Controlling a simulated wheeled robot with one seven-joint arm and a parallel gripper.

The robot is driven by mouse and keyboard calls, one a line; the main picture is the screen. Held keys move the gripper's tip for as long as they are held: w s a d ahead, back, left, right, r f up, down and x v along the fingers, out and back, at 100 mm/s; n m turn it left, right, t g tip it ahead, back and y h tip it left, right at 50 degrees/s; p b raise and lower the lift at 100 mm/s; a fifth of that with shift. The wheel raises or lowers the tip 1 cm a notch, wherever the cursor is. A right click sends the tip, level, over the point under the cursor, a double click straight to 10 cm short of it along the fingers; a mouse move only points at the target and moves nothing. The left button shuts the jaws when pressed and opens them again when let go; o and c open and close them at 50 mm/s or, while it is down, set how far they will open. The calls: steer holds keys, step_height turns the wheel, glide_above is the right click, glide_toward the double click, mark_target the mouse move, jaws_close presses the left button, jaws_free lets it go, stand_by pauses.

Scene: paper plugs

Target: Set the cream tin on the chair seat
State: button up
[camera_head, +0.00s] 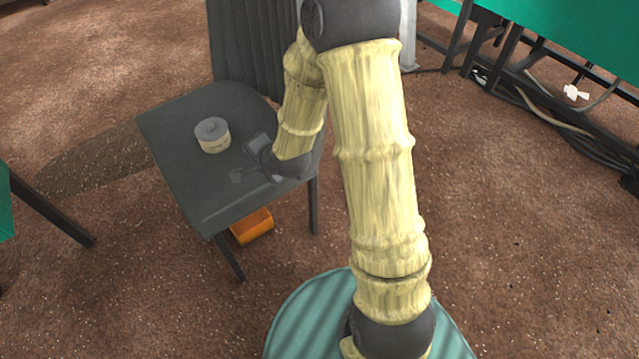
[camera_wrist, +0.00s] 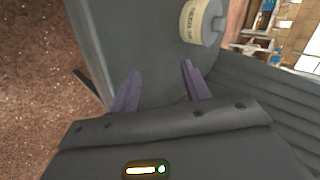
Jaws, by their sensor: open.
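The cream tin (camera_head: 213,136), a short round tin with a grey lid, stands upright on the seat of the dark grey chair (camera_head: 185,185). It also shows in the wrist view (camera_wrist: 196,22), at the top, beyond my fingertips. My gripper (camera_head: 248,162) is over the seat, to the right of the tin and apart from it. In the wrist view my gripper (camera_wrist: 158,82) has its two fingers spread with nothing between them but the chair seat (camera_wrist: 140,45).
The chair's backrest (camera_head: 250,45) rises behind the seat. Green-topped tables stand at the right (camera_head: 590,35) and far left. Cables (camera_head: 560,125) run along the floor at the right.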

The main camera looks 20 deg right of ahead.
steer(key=s+d+r+n+g+h, duration=0.1)
steer(key=s+d+r+n+g, duration=0.2)
steer(key=s, duration=0.6)
steer(key=s+d+r+n+g+h, duration=0.2)
steer(key=s+d+n, duration=0.4)
steer(key=s+n, duration=0.3)
step_height(320, 180, up, 2)
steer(key=shift+d+r+g, duration=0.1)
steer(key=shift+d+g, duration=0.3)
steer(key=shift+g, duration=0.3)
steer(key=shift+w, duration=0.1)
steer(key=w+p+v, duration=0.2)
steer(key=p+v, duration=1)
steer(key=w+a+r+p+v, duration=0.1)
steer(key=w+p+v, duration=0.2)
steer(key=p+v, duration=1)
steer(key=w+r+p+v, duration=0.1)
steer(key=w+p+v, duration=0.2)
steer(key=p+v, duration=0.9)
steer(key=shift+w+r+p, duration=0.15)
steer(key=shift+r+p, duration=0.05)
steer(key=shift+p, duration=0.55)
steer(key=shift+a, duration=0.15)
